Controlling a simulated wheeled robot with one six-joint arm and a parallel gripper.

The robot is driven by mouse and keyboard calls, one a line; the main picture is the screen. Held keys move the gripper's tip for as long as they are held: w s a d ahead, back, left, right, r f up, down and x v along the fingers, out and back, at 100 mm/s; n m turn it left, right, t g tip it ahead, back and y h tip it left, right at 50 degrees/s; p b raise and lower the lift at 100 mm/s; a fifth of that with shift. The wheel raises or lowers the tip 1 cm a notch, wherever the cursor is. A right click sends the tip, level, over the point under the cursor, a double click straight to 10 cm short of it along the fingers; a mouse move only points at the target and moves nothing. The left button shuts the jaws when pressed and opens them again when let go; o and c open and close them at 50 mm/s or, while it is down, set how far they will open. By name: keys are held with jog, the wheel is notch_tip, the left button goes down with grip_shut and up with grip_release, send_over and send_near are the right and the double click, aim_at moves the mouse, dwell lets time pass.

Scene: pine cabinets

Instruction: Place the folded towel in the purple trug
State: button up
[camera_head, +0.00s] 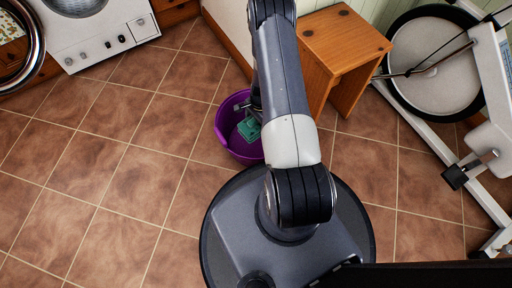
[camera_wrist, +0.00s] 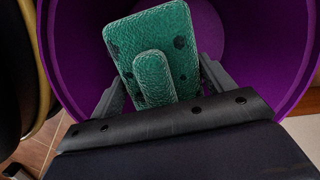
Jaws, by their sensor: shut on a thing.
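The purple trug (camera_head: 222,128) stands on the tiled floor just beyond my base in the head view. The folded towel (camera_head: 249,129) is green with dark spots and shows inside the trug's outline. In the wrist view the towel (camera_wrist: 152,50) is between the fingers of my gripper (camera_wrist: 165,85), which is shut on it. The trug's purple wall (camera_wrist: 75,60) surrounds the towel in that view. My arm covers the right part of the trug in the head view. I cannot tell whether the towel touches the trug's bottom.
A wooden stool (camera_head: 345,42) stands right of the trug, beyond my arm. An exercise bike (camera_head: 440,75) is at the right. A white washing machine (camera_head: 95,30) is at the upper left. The tiled floor (camera_head: 110,170) at the left is clear.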

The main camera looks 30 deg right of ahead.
jog(key=m+b, duration=0.2)
jog(key=b, duration=0.1)
send_over(259, 146)
notch_tip(259, 146, down, 6)
jog(key=shift+f, duration=0.1)
notch_tip(259, 146, down, 10)
jog(key=b, duration=0.3)
jog(key=shift+r+b, duration=0.25)
jog(key=shift+b, duration=0.15)
jog(key=shift+s, duration=0.1)
jog(key=shift+f, duration=0.2)
jog(key=o, duration=1.4)
jog(key=shift+a, duration=0.1)
jog(key=shift+r, duration=0.2)
jog(key=r+p, duration=0.2)
jog(key=r, duration=0.2)
jog(key=d+r+p, duration=0.1)
jog(key=r, duration=0.3)
jog(key=d+r+p, duration=0.1)
jog(key=r+p, duration=0.1)
jog(key=r, duration=0.2)
jog(key=shift+p, duration=0.3)
